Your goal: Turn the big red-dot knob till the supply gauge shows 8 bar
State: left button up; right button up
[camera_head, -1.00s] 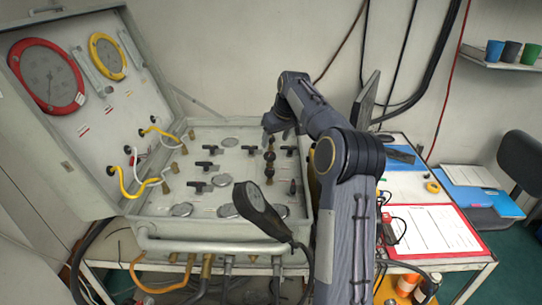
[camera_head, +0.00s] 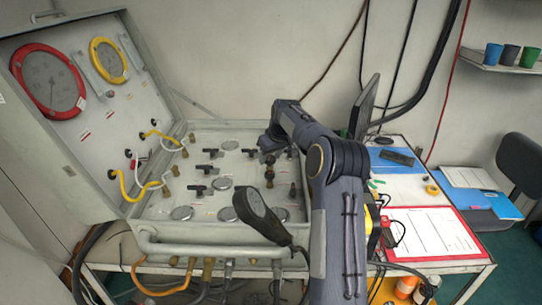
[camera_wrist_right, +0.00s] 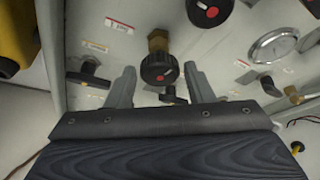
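In the right wrist view a round black knob with a red dot (camera_wrist_right: 160,68) on a brass stem lies ahead, between the open fingers of my right gripper (camera_wrist_right: 160,86). Clear gaps show on both sides, and whether the fingertips reach the knob's depth is hard to tell. A second red-dot knob (camera_wrist_right: 208,10) is at the top edge. In the head view my right gripper (camera_head: 268,143) is over the panel's back right part. The large red-rimmed gauge (camera_head: 48,80) and yellow-rimmed gauge (camera_head: 108,60) are in the lid; their readings are too small to read. My left gripper is out of view.
The panel holds black T-handles (camera_head: 197,190) and small round gauges (camera_head: 182,213). A dark oval piece on a stalk (camera_head: 262,212) rises at the front. In the wrist view another round gauge (camera_wrist_right: 273,46) is at right and something yellow (camera_wrist_right: 12,35) at left.

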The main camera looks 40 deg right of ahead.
jog(key=c, duration=0.6)
jog(key=shift+c, duration=0.2)
jog(key=shift+m, duration=0.3)
jog(key=m+h, duration=0.1)
jog(key=m, duration=0.1)
jog(key=shift+a+m, duration=0.15)
jog(key=shift+m, duration=0.25)
jog(key=m, duration=0.1)
jog(key=m+h, duration=0.1)
jog(key=shift+w+a+r+m+g+p, duration=0.1)
jog(key=shift+r+m+g+p, duration=0.05)
jog(key=shift+m+g+p, duration=0.2)
jog(key=m+g+h+p, duration=0.1)
jog(key=m+p, duration=0.1)
jog(key=m, duration=0.2)
jog(key=shift+w+m, duration=0.15)
jog(key=shift+m, duration=0.1)
jog(key=m+g+h+p, duration=0.1)
jog(key=m+g+p, duration=0.1)
jog(key=m, duration=0.2)
jog(key=shift+w+m, duration=0.1)
jog(key=shift+m, duration=0.3)
jog(key=shift+a, duration=0.1)
